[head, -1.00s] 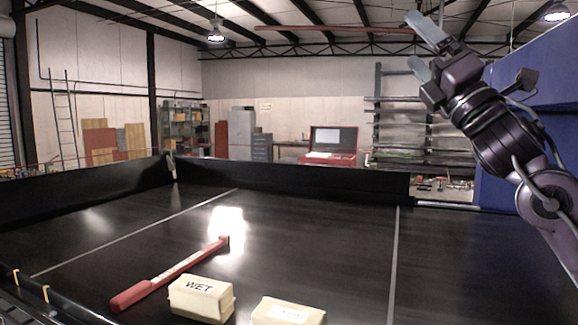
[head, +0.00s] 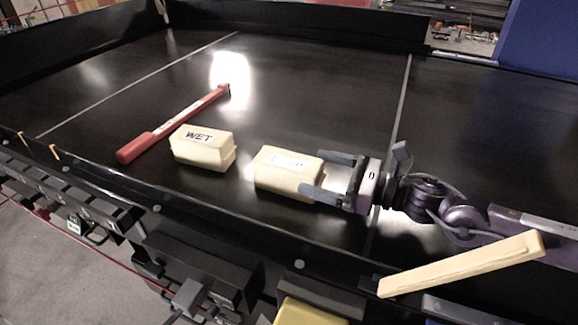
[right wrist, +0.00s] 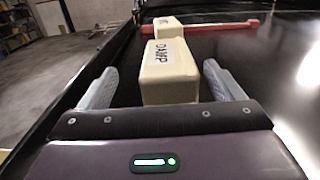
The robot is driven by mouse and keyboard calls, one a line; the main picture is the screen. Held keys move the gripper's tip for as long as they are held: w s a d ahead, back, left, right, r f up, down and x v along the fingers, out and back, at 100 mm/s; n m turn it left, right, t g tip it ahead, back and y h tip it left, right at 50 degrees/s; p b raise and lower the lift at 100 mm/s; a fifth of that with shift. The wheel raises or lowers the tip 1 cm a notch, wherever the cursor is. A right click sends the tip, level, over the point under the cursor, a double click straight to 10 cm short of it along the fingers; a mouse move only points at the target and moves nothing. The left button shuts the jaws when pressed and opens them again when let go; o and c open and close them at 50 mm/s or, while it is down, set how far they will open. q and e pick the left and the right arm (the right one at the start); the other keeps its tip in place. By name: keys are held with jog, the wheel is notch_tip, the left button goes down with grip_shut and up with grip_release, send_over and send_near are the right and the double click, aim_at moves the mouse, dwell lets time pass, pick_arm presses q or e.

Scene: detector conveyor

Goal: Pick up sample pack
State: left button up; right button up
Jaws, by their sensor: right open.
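Two cream packs lie on the black conveyor belt in the head view. One pack, marked "WET" (head: 202,150), is at the left. The other pack (head: 284,172) is to its right; in the right wrist view its label reads "DAMP" (right wrist: 168,72). My right gripper (head: 330,176) is open at belt level, with its fingers on either side of the right end of the DAMP pack. In the right wrist view, the fingers (right wrist: 159,68) stand apart with gaps beside the pack. The WET pack (right wrist: 168,27) shows beyond it. My left gripper is not in view.
A red-handled bar (head: 172,126) lies behind the WET pack. A long cream bar (head: 460,264) lies at the front right, near the belt's front edge. A dark wall (head: 300,22) runs along the back.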

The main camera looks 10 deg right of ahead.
aim_at(296, 162)
jog(key=x, duration=0.1)
jog(key=p+x, duration=0.1)
jog(key=x, duration=0.1)
jog(key=w+p+x, duration=0.1)
jog(key=x, duration=0.1)
jog(key=shift+d+f, duration=0.1)
jog(key=shift+d, duration=0.05)
jog(key=shift+w+a+f, duration=0.1)
jog(key=shift+w+a, duration=0.15)
jog(key=shift+a, duration=0.1)
jog(key=shift+c, duration=0.2)
jog(key=shift+d, duration=0.1)
jog(key=c, duration=1.2)
jog(key=shift+c, duration=0.8)
